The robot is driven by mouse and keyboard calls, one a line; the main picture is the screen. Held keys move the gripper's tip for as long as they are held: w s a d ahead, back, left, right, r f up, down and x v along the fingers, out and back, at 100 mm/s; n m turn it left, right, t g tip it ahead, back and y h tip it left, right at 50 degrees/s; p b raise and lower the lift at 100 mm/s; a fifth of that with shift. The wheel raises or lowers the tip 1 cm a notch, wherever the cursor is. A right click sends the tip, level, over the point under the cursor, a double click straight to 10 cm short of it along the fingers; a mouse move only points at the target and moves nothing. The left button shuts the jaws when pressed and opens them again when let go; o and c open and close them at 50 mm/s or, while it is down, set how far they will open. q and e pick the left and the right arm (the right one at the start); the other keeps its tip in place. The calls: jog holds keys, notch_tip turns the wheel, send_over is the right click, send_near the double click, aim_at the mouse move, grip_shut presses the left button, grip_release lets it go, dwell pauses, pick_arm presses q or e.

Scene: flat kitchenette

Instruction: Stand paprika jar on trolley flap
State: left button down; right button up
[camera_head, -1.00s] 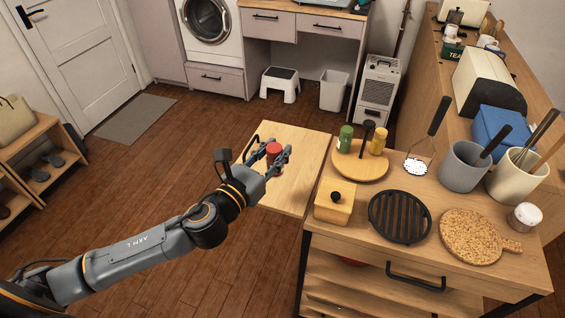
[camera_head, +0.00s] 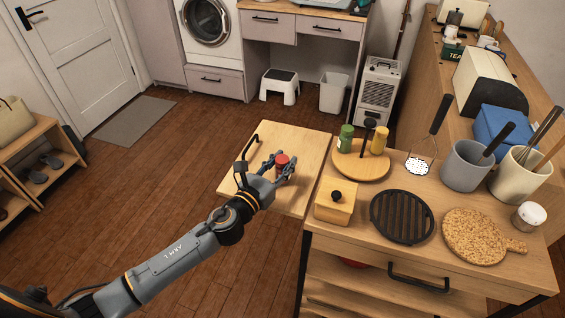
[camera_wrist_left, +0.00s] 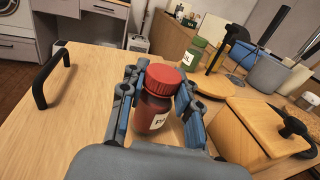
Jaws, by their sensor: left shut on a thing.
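The paprika jar (camera_head: 282,161) is dark red with a red lid and a white label. In the left wrist view the jar (camera_wrist_left: 153,105) is upright between the fingers of my left gripper (camera_wrist_left: 160,105). My left gripper (camera_head: 280,167) is shut on the jar in the head view. The trolley flap (camera_head: 300,141) is a pale wooden leaf at the trolley's left side, and the jar is over it. The flap also shows in the left wrist view (camera_wrist_left: 85,95). I cannot tell whether the jar's base touches the flap. My right gripper is not in view.
A round wooden stand (camera_head: 361,170) with green and yellow jars sits on the trolley top, right of the flap. A wooden box (camera_head: 335,203), a black trivet (camera_head: 401,216) and a cork board (camera_head: 473,236) are nearer. The flap's far part is bare; a black handle (camera_wrist_left: 53,77) rises at its edge.

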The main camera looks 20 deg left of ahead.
pick_arm(q)
jog(key=shift+f, duration=0.15)
jog(key=c, duration=1)
grip_release()
jog(key=shift+r, duration=0.2)
jog(key=shift+s+f, duration=0.15)
jog(key=shift+s, duration=0.2)
jog(key=shift+b+v, duration=1.45)
jog(key=shift+v, duration=4.25)
jog(key=shift+a, duration=0.1)
